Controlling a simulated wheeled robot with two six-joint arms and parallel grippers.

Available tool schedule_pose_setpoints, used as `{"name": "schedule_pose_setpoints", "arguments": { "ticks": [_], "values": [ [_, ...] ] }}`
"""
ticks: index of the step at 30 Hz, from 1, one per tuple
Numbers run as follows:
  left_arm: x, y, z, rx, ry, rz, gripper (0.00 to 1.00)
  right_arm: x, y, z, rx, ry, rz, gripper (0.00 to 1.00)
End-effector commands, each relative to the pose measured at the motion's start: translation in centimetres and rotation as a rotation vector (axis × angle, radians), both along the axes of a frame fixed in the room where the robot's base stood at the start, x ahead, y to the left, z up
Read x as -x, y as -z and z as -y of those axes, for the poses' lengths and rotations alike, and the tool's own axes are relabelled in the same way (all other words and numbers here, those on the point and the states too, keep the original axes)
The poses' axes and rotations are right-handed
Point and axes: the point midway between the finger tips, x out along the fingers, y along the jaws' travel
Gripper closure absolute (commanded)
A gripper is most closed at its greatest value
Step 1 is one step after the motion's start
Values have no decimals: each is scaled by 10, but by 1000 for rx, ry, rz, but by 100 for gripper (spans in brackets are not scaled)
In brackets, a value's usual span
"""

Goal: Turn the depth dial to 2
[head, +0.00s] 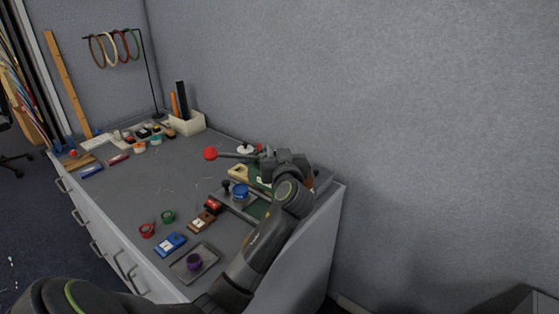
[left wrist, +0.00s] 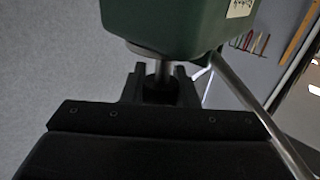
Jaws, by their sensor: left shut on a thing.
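A green machine stands at the far right end of the table, mostly hidden behind my left arm in the head view. Its lever ends in a red ball (head: 210,154) that points left. In the left wrist view its green housing (left wrist: 180,22) fills the top, with a white label (left wrist: 241,9) too cut off to read. I cannot make out the dial's marks or setting. My right gripper is not in view.
A grey wall rises close behind. The table's middle is mostly clear.

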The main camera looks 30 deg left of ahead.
Motion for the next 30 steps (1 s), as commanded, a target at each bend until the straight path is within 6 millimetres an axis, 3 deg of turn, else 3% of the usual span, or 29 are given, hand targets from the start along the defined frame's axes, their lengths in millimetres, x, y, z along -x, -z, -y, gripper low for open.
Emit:
{"name": "schedule_pose_setpoints", "arguments": {
  "ticks": [7,23,24,28,30],
  "values": [
    [1,1,-1,-1,-91,0,96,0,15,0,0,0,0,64],
    [1,-1,-1,-1,-116,0,96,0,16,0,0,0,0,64],
    [1,-1,-1,-1,-116,0,70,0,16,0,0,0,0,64],
    [1,-1,-1,-1,-115,0,52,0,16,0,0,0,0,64],
    [1,-1,-1,-1,-115,0,52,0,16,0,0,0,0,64]
  ]
}}
